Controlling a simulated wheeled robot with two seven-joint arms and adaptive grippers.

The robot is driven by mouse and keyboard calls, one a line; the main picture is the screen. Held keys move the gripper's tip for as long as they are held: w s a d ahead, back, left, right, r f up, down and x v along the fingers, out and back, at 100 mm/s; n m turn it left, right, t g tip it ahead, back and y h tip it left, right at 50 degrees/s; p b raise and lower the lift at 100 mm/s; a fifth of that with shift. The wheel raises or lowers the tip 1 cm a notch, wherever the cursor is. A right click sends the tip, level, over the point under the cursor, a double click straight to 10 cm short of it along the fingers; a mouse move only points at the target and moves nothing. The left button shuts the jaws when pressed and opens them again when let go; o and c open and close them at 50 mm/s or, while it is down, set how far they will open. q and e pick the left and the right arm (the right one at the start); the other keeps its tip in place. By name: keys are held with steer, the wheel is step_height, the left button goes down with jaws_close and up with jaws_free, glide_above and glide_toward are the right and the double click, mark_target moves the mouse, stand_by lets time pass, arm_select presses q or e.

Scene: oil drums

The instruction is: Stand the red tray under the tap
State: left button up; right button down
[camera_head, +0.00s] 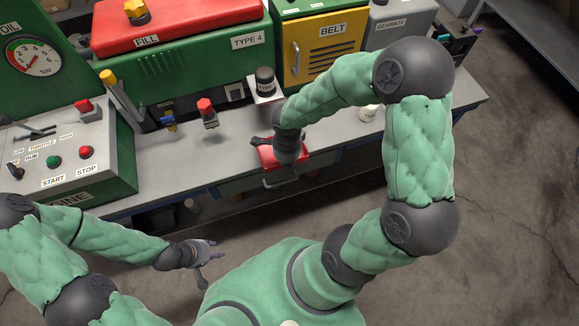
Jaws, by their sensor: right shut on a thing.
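The red tray (268,158) is at the front edge of the grey workbench, with a grey bar handle at its near side. My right gripper (284,151) points down over the tray and is shut on it, hiding its middle and the grip itself. A tap with a red knob (207,112) sticks out from the front of the green TYPE 4 machine, to the left of the tray. A second fitting with blue and yellow parts (168,122) is further left. My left gripper (204,262) is open and empty in front of the bench.
A dark-topped can (265,82) on a white stand is behind the tray. The START/STOP panel (70,155) fills the bench's left end. Bare benchtop (170,160) lies below the taps.

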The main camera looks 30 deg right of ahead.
steer(key=shift+w+d+p, duration=0.25)
steer(key=shift+w+p, duration=0.1)
steer(key=shift+w, duration=0.45)
steer(key=shift+w+d+p, duration=0.2)
steer(key=shift+w+p, duration=0.2)
steer(key=shift+w, duration=0.45)
steer(key=shift+w+d+p, duration=0.25)
steer(key=shift+w+p, duration=0.1)
steer(key=shift+w, duration=0.45)
steer(key=shift+w+d+f, duration=0.15)
steer(key=shift+w+f, duration=0.05)
steer(key=shift+w, duration=0.5)
steer(key=shift+w+d+b, duration=0.25)
steer(key=shift+w, duration=0.65)
steer(key=shift+w+d+b, duration=0.2)
steer(key=shift+w+b, duration=0.05)
steer(key=shift+w, duration=0.6)
steer(key=shift+f+b, duration=0.5)
steer(key=shift+b, duration=0.05)
steer(key=c, duration=1.3)
jaws_free()
steer(key=shift+r, duration=0.15)
step_height(320, 180, up, 12)
